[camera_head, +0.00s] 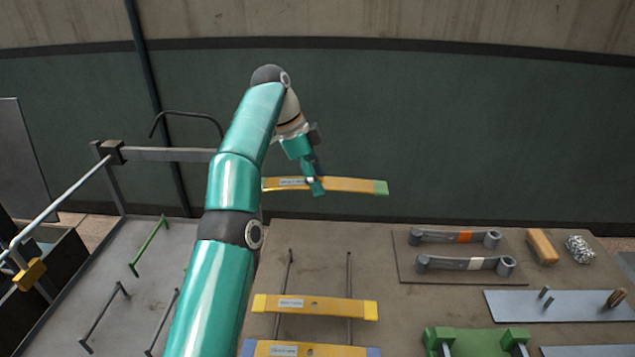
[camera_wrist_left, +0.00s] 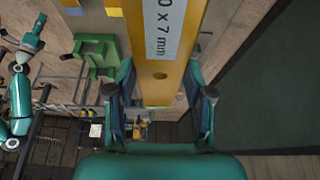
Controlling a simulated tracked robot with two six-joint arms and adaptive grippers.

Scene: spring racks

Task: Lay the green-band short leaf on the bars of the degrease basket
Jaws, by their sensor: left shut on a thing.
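The green-band short leaf (camera_head: 350,185) is a yellow bar with a pale label and a green end, held level in the air above the back of the table. My left gripper (camera_head: 316,186) is shut on it near its middle. In the left wrist view the leaf (camera_wrist_left: 158,92) runs between the two fingers, with part of its label showing. Several bars stand on the grey surface at left, one a green bar (camera_head: 149,245); I cannot tell whether these belong to the degrease basket. A teal arm shows small in the left wrist view; its gripper's state is unclear.
Two more yellow leaves, one with yellow ends (camera_head: 335,307) and one with bluish ends (camera_head: 325,350), lie across two dark rods. Grey eyed leaves (camera_head: 465,263), a wooden block (camera_head: 541,246) and a green fixture (camera_head: 475,341) stand at right. A rail (camera_head: 160,154) rises at left.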

